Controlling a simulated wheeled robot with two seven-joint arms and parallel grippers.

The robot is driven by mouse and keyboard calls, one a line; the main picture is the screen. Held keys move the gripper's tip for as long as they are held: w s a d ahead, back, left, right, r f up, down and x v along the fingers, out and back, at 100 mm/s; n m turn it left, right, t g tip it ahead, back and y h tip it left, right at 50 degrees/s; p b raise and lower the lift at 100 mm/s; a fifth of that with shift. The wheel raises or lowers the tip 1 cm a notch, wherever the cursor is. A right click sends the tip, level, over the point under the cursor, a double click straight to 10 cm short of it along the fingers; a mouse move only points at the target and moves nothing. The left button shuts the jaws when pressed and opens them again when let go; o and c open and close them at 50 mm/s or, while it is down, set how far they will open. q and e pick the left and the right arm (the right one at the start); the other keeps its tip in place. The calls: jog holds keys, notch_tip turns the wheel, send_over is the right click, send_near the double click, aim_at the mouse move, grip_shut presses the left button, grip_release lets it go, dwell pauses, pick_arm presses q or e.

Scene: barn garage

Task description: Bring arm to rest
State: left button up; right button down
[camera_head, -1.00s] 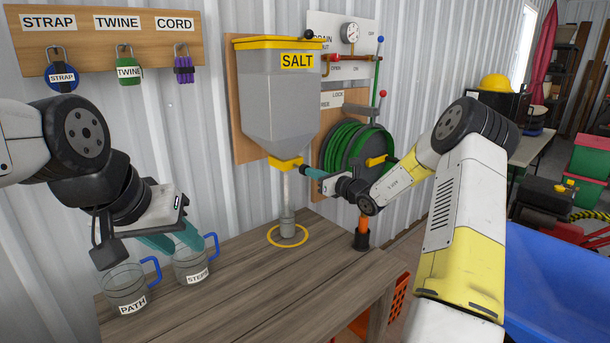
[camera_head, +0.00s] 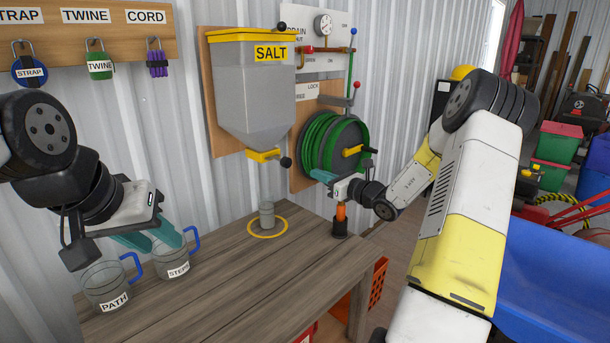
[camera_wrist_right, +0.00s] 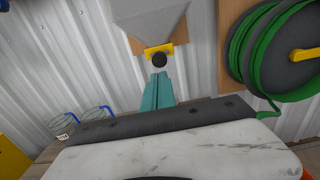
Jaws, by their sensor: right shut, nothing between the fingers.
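My right gripper (camera_head: 320,177) is in front of the green hose reel (camera_head: 335,145), to the right of the salt hopper (camera_head: 255,95) and apart from it. Its teal fingers are together and empty in the right wrist view (camera_wrist_right: 158,90), where the hopper's black knob (camera_wrist_right: 159,59) shows just beyond them. My left gripper (camera_head: 152,240) hangs over the mugs at the left with its teal fingers apart. They overlap the rims of the PATH mug (camera_head: 108,285) and the STEPS mug (camera_head: 176,258) in the picture; I cannot tell whether they touch.
A small grey cup (camera_head: 267,215) stands inside a yellow ring on the wooden bench (camera_head: 225,275). An orange-handled tool (camera_head: 340,220) stands upright near the bench's right edge, close below my right gripper. A blue tub (camera_head: 560,265) is at the right.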

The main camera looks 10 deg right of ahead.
jog(key=s+a+r+n+g, duration=0.45)
jog(key=s+a+n, duration=0.35)
jog(key=s, duration=0.2)
jog(key=s+a+r+n+g, duration=0.3)
jog(key=s+a+n+g, duration=0.3)
jog(key=s+a+n, duration=0.35)
jog(key=s+d+n+t+h, duration=0.1)
jog(key=s+d+n+h, duration=0.3)
jog(key=s, duration=0.5)
jog(key=s+d+r+n+h, duration=0.1)
jog(key=s+d+n+h, duration=0.2)
jog(key=s+d+n, duration=0.3)
jog(key=s+n, duration=0.2)
jog(key=s, duration=0.1)
jog(key=shift+r+t+h, duration=0.3)
jog(key=shift+t+h, duration=0.05)
jog(key=shift+h, duration=0.05)
